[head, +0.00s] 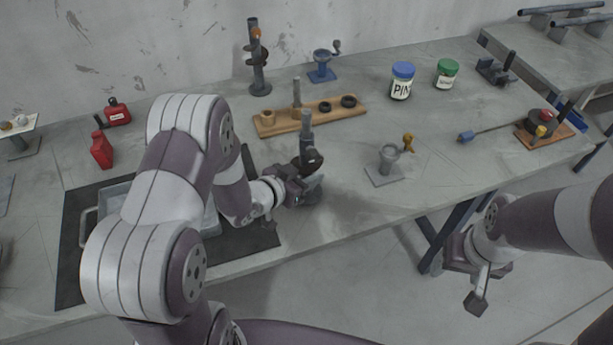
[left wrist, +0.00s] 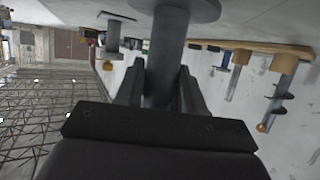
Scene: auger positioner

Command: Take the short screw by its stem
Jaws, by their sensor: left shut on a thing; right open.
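A grey upright screw (head: 307,132) with a dark spiral flight stands near the table's front middle; I take it for the short screw. My left gripper (head: 303,184) is shut around its lower stem. In the left wrist view the grey stem (left wrist: 167,58) runs between the fingers of my left gripper (left wrist: 160,90), with a round disc (left wrist: 200,9) at the stem's end. The fingers partly hide the stem. My right gripper (head: 487,284) is open and empty, low at the right beside the table. A similar screw (head: 257,75) with an orange tip stands at the back.
A wooden board (head: 285,122) with rings and a post lies behind the screw. A small grey funnel-like stand (head: 389,158) with a yellow crank is to its right. Blue-lidded (head: 401,85) and green-lidded (head: 446,75) jars stand behind. A black mat (head: 73,235) with a metal tray lies left.

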